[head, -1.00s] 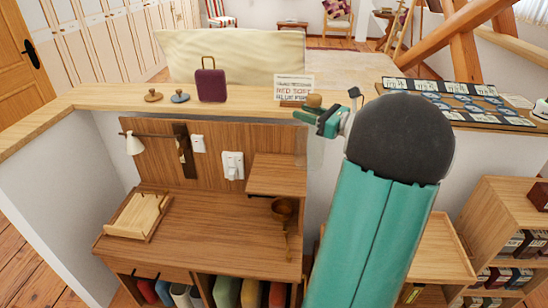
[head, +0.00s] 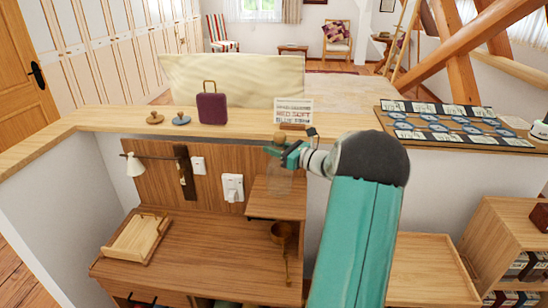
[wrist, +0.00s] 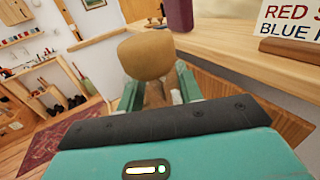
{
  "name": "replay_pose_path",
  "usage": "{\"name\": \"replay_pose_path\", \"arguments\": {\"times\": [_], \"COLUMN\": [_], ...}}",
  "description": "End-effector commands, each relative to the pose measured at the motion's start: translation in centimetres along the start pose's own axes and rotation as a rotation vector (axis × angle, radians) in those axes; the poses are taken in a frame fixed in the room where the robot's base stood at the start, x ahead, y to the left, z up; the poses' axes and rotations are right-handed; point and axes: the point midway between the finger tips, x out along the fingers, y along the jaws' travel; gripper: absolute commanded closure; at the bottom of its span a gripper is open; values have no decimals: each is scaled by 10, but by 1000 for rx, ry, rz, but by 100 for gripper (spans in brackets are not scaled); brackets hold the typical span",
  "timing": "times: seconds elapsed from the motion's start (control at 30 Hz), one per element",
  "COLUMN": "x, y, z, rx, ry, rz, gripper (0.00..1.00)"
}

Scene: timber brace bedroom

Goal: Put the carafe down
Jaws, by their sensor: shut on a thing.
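The carafe (head: 280,180) is a clear glass vessel with a round tan stopper (head: 280,138). It hangs upright below my gripper (head: 284,155), in front of the wooden back panel and at the small raised shelf (head: 268,208) of the desk. The glass is faint, and I cannot tell whether its base touches the shelf. In the wrist view, the stopper (wrist: 146,55) rises between the green fingers of my gripper (wrist: 158,92), which are shut on the carafe's neck. The carafe's body is mostly hidden there.
On the ledge above stand a purple case (head: 212,108), two small knobbed objects and a lettered sign (head: 293,112). A wooden ladle-like piece (head: 282,235) hangs below the raised shelf. A wooden tray (head: 136,236) lies on the desk's left. The desk middle is clear.

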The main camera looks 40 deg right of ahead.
Motion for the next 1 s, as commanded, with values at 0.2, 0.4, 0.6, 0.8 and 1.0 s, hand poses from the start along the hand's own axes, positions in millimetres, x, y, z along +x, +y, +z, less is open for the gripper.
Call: {"name": "replay_pose_path", "arguments": {"times": [0.2,0.4,0.6,0.8,1.0], "x": [6,6,6,5,5], "y": [-1,-1,-1,0,0], "z": [-26,-35,-36,-39,-39], "rx": [3,-1,0,2,2], "ry": [-3,-4,-3,0,0], "rz": [1,1,1,1,1], "gripper": [100,100,100,42,42]}}
